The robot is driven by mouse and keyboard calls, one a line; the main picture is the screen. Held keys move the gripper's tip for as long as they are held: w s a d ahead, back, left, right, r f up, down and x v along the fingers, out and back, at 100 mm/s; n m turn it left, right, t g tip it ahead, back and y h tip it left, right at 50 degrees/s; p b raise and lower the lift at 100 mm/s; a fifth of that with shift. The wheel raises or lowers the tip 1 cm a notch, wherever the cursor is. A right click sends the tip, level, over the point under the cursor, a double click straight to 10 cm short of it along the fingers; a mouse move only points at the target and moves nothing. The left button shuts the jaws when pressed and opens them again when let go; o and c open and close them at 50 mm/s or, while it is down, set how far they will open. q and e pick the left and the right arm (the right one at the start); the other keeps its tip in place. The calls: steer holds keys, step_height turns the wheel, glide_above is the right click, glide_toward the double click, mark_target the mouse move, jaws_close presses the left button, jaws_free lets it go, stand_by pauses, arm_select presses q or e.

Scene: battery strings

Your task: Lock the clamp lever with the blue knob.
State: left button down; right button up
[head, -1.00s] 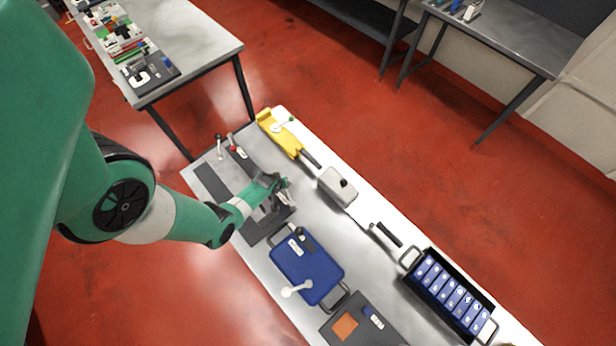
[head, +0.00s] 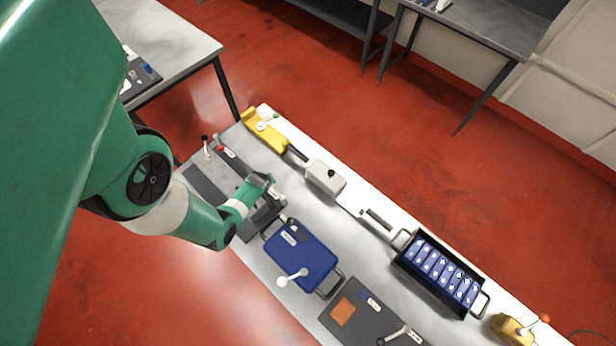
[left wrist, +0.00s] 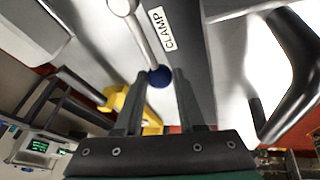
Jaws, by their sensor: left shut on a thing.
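The clamp lever is a pale metal rod (left wrist: 148,38) ending in a round blue knob (left wrist: 159,76), beside a white CLAMP label (left wrist: 162,29) on a dark plate. In the left wrist view my left gripper (left wrist: 160,84) has its fingertips on either side of the knob and is shut on it. In the head view my left gripper (head: 268,186) is over the right end of the dark grey fixture plate (head: 205,187); the lever and knob are hidden there. My right gripper is in neither view.
A blue case (head: 312,250) with a white-knobbed lever is close in front of the fixture. A grey box (head: 326,178), a yellow tool (head: 262,132) and a black battery tray (head: 398,262) line the bench's far side. A dark plate (head: 375,318) lies beyond the case.

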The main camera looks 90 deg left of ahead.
arm_select(q)
steer(key=c, duration=0.5)
jaws_free()
steer(key=shift+d+r, duration=0.1)
steer(key=shift+r, duration=0.15)
steer(key=shift+p+v, duration=2.15)
steer(key=shift+v, duration=3.35)
steer(key=shift+c, duration=0.3)
